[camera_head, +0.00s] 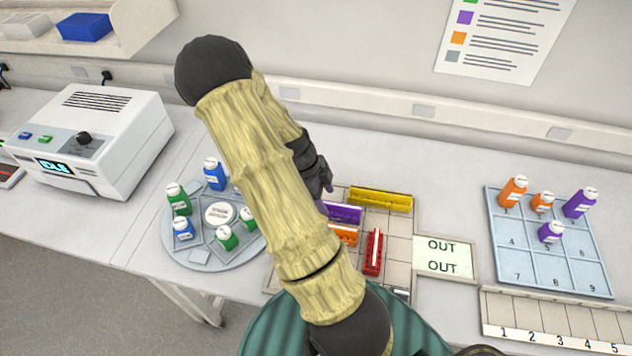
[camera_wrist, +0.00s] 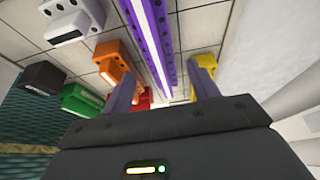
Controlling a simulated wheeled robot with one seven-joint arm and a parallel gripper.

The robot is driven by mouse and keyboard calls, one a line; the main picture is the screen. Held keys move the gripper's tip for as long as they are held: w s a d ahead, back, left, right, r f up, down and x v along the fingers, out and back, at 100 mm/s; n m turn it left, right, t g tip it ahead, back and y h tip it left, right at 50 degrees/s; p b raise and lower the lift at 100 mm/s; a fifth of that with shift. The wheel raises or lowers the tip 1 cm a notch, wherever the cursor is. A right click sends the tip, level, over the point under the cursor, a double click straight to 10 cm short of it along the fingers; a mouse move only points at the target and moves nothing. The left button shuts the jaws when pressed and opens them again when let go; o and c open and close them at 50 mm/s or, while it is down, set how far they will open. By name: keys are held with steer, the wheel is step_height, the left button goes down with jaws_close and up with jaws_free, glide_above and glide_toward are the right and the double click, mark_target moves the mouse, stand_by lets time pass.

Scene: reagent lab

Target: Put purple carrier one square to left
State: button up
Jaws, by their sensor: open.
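The purple carrier (camera_head: 345,214) is a long bar on the gridded board (camera_head: 402,222), its left part hidden behind my arm in the head view. In the wrist view the purple carrier (camera_wrist: 150,42) runs from the top edge down between my fingers. My gripper (camera_wrist: 162,88) is open, one finger on each side of the carrier. I cannot tell whether either finger touches it. In the head view my arm hides the fingers.
A yellow carrier (camera_head: 380,200) lies behind the purple one, an orange carrier (camera_head: 344,235) in front, a red carrier (camera_head: 373,255) front right. White (camera_wrist: 72,20), black (camera_wrist: 42,78) and green (camera_wrist: 80,100) carriers show in the wrist view. A round bottle tray (camera_head: 198,257) stands left.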

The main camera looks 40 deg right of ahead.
steer(key=v, duration=0.7)
steer(key=shift+w+r+b, duration=0.1)
steer(key=shift+r+b, duration=0.1)
steer(key=shift+b, duration=0.2)
steer(key=shift+a+n, duration=0.3)
steer(key=s+a+r+n+t+y, duration=0.1)
steer(key=a+r+n+t, duration=0.1)
steer(key=a+n, duration=0.4)
steer(key=s+a+r+n+t+y, duration=0.1)
steer(key=a+n, duration=0.5)
steer(key=n, duration=0.6)
steer(key=s+a+r+n+t+y, duration=0.1)
steer(key=s+a+r+n+t, duration=0.2)
steer(key=n, duration=0.6)
steer(key=shift+a+r, duration=0.95)
steer(key=shift+a, duration=0.85)
